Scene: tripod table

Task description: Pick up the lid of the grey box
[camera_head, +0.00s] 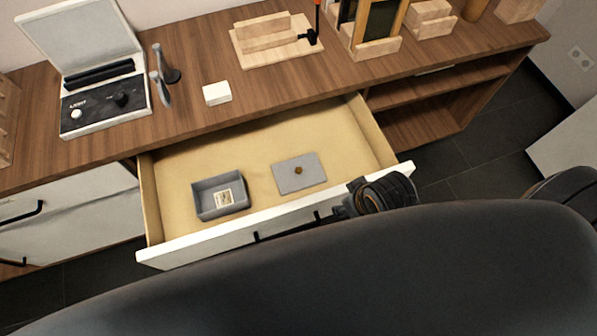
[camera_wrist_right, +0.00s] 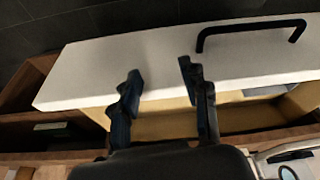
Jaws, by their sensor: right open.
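The grey lid (camera_head: 313,172), a flat plate with a small brown knob, lies on the floor of the open drawer (camera_head: 255,151). The grey box (camera_head: 207,206) stands open to its left, apart from it, with a small pale label or card inside. My right gripper (camera_wrist_right: 160,78) is open, its two dark fingers apart with nothing between them, over the drawer near its front panel. In the head view my right wrist shows by the right end of the drawer front, right of the lid and nearer. My left gripper is out of view.
The white drawer front (camera_wrist_right: 150,67) has a black handle (camera_wrist_right: 250,24). On the wooden cabinet top (camera_head: 290,102) above the drawer are a white block (camera_head: 216,93), an open case (camera_head: 104,100) and a wooden stand (camera_head: 275,50). The drawer floor around the lid is clear.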

